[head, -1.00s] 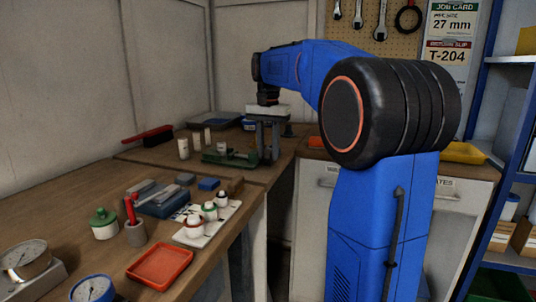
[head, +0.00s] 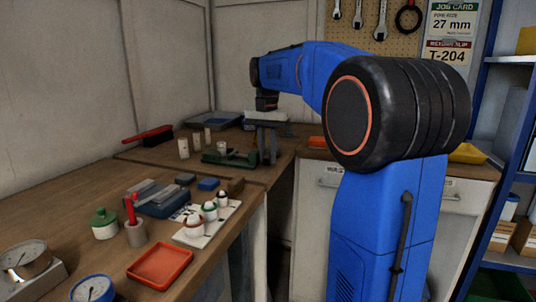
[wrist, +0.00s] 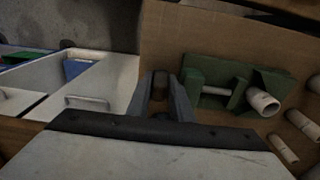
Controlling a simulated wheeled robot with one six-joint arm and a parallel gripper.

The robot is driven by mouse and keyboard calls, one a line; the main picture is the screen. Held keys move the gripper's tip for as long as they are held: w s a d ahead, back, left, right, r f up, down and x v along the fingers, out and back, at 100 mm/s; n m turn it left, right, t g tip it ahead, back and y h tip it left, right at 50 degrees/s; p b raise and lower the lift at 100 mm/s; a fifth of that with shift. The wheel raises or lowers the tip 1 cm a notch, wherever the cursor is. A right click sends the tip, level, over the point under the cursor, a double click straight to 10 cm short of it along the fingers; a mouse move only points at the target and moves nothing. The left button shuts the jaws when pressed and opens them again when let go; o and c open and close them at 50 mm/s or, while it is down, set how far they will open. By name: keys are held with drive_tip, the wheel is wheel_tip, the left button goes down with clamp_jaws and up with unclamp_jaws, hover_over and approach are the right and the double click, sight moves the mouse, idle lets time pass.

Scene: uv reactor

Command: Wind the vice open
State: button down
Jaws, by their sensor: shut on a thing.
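The green vice (head: 230,158) lies on the far part of the wooden bench. In the wrist view it shows as green blocks (wrist: 268,88) with a pale bar between them and a pale tube at its right. My gripper (head: 267,160) points down at the right end of the vice, by the bench edge. In the wrist view its two grey fingers (wrist: 162,82) are closed around a small dark piece at the vice's left end. That piece looks like the vice's handle, but the fingers hide most of it.
Several pale cylinders (head: 183,148) stand close behind the vice. A red-handled brush (head: 148,134) lies further left. Nearer are a blue-grey block set, a white rack of small bottles and a red tray (head: 160,263). A white cabinet (head: 325,200) stands right of the bench.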

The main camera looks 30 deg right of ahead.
drive_tip(key=t+h, duration=0.2)
drive_tip(key=h, duration=0.1)
drive_tip(key=a+t+h, duration=0.1)
drive_tip(key=shift+s+f, duration=0.25)
drive_tip(key=shift+s, duration=0.05)
drive_tip(key=t+h, duration=0.2)
drive_tip(key=h, duration=0.1)
drive_tip(key=shift+f+t, duration=0.3)
drive_tip(key=shift+s+f+t+h, duration=0.1)
drive_tip(key=shift+f+t+h, duration=0.15)
drive_tip(key=shift+t+h, duration=0.85)
drive_tip(key=shift+h, duration=0.5)
drive_tip(key=c, duration=1.9)
unclamp_jaws()
drive_tip(key=shift+o, duration=0.2)
